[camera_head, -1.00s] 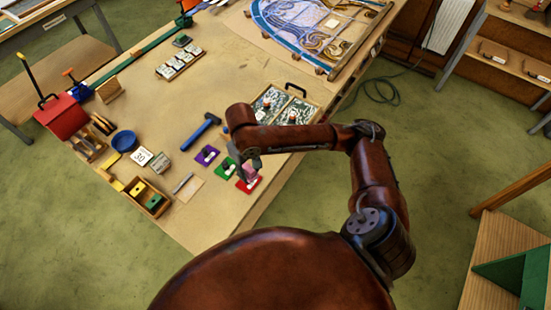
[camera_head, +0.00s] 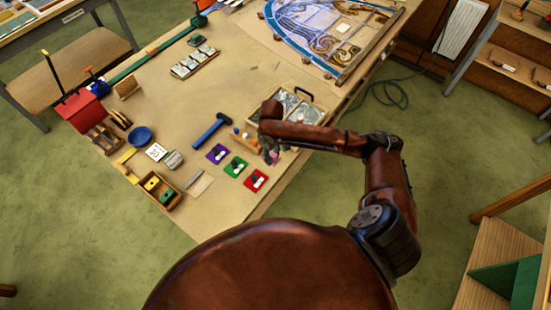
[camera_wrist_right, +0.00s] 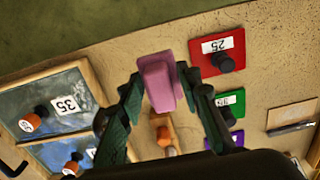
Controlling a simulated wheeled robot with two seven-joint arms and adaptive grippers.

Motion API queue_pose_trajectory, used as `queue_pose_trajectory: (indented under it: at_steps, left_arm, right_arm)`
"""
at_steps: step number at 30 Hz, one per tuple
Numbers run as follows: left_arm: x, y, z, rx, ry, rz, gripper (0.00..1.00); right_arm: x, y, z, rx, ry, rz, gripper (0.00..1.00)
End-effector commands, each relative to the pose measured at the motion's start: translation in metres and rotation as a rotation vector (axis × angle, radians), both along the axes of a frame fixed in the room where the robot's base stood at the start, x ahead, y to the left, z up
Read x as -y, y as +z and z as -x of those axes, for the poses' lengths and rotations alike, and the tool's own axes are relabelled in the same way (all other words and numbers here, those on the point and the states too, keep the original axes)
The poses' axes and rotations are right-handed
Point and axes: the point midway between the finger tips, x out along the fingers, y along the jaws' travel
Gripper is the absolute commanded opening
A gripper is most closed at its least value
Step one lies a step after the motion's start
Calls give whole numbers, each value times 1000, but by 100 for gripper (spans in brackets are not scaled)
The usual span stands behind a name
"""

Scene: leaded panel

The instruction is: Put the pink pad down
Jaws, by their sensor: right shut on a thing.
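My right gripper (camera_head: 270,154) is shut on the pink pad (camera_wrist_right: 157,82), which sits between its two green-padded fingers in the right wrist view. The pad also shows as a small pink patch below the gripper in the head view (camera_head: 274,157). The gripper holds it over the work table (camera_head: 225,205), between the red square (camera_head: 256,180) and the tray of panes. The exact height of the pad above the table is hard to tell. My left gripper is not in view.
Purple (camera_head: 217,153) and green (camera_head: 236,167) squares with dark knobs lie in line with the red one. A wooden tray with dark panes (camera_wrist_right: 60,105) is close by. A blue hammer (camera_head: 211,130) lies left. The table's right edge is near.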

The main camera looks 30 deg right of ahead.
Motion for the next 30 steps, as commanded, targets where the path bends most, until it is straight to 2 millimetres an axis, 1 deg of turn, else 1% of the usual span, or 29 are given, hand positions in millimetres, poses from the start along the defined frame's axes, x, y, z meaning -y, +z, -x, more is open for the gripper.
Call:
queue_pose_trajectory:
  at_steps: [1, 3, 8, 10, 12, 16, 19, 29, 30]
  left_arm:
    - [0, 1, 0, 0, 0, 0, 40]
    - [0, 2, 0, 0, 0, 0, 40]
    - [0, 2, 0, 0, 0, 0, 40]
    - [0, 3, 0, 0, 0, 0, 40]
    - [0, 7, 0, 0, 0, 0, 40]
    - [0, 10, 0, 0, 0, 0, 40]
    - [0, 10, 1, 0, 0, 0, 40]
    - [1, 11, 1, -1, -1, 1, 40]
    - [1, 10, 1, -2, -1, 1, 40]
  right_arm:
    - [6, -6, -2, 0, -4, 2, 13]
    - [11, -13, -4, 0, -2, 1, 13]
    - [18, -22, -6, 1, -2, 0, 13]
    - [24, -29, -8, -1, -3, 1, 13]
    - [23, -39, -7, -2, -2, 1, 13]
    - [23, -54, -8, 0, 0, 1, 13]
    - [24, -58, -8, 3, 0, 1, 13]
    - [23, -62, -8, 1, -1, 1, 13]
    - [23, -62, -8, 2, 0, 0, 34]
